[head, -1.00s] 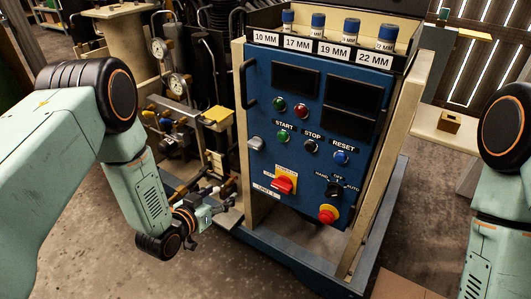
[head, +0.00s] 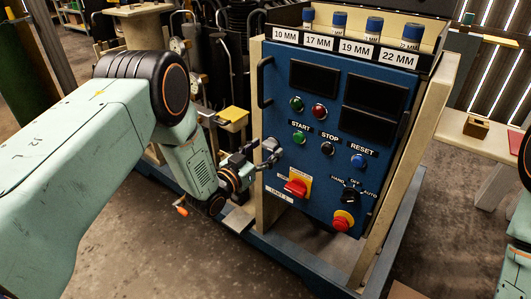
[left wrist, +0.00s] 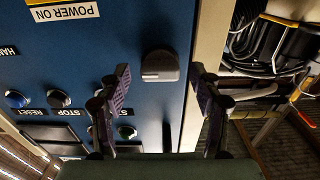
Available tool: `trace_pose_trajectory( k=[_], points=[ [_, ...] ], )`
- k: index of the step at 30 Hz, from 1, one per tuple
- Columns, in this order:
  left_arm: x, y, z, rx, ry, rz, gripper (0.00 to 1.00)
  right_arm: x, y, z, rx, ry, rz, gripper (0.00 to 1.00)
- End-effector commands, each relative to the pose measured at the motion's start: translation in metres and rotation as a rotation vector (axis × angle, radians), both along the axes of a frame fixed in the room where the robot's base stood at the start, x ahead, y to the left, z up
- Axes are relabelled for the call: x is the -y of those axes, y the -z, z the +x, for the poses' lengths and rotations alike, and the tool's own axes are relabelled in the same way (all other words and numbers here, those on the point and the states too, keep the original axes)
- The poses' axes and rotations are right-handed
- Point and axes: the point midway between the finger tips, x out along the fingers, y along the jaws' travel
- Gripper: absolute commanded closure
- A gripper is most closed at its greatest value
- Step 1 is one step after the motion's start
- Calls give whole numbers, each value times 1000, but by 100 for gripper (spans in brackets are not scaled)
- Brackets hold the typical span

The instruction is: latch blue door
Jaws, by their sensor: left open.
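The blue door (head: 325,205) is the front panel of the compressor cabinet and looks closed against its beige frame. In the left wrist view, its grey latch knob (left wrist: 160,66) sits on the blue panel (left wrist: 95,25) near the edge by the frame. I cannot tell how near the fingertips are in depth. My right gripper is not in view.
The door carries a black handle (head: 263,82), several buttons, a red rotary switch (head: 296,186) and a red emergency stop (head: 342,221). Labelled sockets stand on top. Pipes and gauges crowd the left. Dark hoses (left wrist: 265,45) lie beside the frame in the wrist view.

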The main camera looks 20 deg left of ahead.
Motion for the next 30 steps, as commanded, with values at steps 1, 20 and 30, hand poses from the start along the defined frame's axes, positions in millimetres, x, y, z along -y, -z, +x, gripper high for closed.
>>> trace_pose_trajectory(
  k=[1,20,30],
  points=[
    [1,0,3,0,1,0,36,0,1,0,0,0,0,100],
    [2,0,5,-1,1,0,65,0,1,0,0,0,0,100],
    [2,0,5,-2,1,0,90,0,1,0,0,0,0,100]
  ],
)
